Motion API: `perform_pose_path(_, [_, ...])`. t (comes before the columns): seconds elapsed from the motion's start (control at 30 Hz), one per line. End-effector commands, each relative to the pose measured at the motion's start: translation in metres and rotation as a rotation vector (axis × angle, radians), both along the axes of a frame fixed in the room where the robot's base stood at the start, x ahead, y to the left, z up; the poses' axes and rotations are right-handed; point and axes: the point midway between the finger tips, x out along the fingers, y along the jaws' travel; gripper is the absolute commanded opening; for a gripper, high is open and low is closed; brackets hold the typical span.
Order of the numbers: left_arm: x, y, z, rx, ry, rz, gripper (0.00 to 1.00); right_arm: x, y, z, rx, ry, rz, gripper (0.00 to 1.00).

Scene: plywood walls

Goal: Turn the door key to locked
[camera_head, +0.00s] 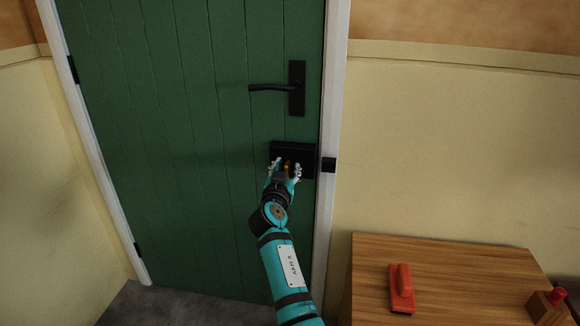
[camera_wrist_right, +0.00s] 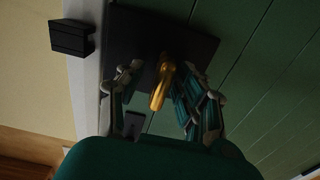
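The green door (camera_head: 160,130) is shut and has a black lever handle (camera_head: 275,87). Below the handle is a black lock box (camera_head: 292,149), also in the right wrist view (camera_wrist_right: 130,30). A gold key (camera_wrist_right: 160,85) sticks out of the lock box, and a small part of it shows in the head view. My right gripper (camera_head: 286,167) is at the lock with its fingers on either side of the key. In the wrist view the fingers (camera_wrist_right: 160,72) are spread, with a gap at least on the left of the key. My left gripper is out of view.
A black catch (camera_head: 328,164) sits on the white door frame (camera_head: 332,90) right of the lock. A wooden table (camera_head: 450,262) at the lower right holds a red-handled tool (camera_head: 402,290) and a small red-topped block (camera_head: 546,304).

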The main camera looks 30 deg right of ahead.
Motion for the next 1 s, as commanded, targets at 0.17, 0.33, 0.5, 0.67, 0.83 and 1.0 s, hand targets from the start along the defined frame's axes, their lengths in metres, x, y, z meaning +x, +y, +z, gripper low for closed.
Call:
perform_pose_path(0.17, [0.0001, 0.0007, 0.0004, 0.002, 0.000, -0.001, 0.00, 0.0000, 0.0002, 0.0001, 0.000, 0.000, 0.000, 0.37])
perform_pose_path(0.33, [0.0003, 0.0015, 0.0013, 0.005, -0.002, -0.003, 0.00, 0.0000, 0.0000, 0.0001, 0.000, 0.000, 0.000, 0.18])
perform_pose_path(0.5, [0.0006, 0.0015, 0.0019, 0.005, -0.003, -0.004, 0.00, 0.0000, -0.0001, 0.0001, 0.000, 0.000, 0.000, 0.00])
perform_pose_path(0.67, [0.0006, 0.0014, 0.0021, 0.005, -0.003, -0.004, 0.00, -0.0001, -0.0001, 0.0001, -0.001, 0.001, 0.000, 0.00])
perform_pose_path(0.83, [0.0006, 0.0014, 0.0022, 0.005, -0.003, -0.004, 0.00, 0.0001, 0.0001, 0.0001, -0.015, 0.010, 0.000, 0.00])
perform_pose_path(1.0, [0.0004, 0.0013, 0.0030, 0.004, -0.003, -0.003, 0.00, 0.0003, 0.0003, 0.0002, -0.064, 0.046, 0.001, 0.00])
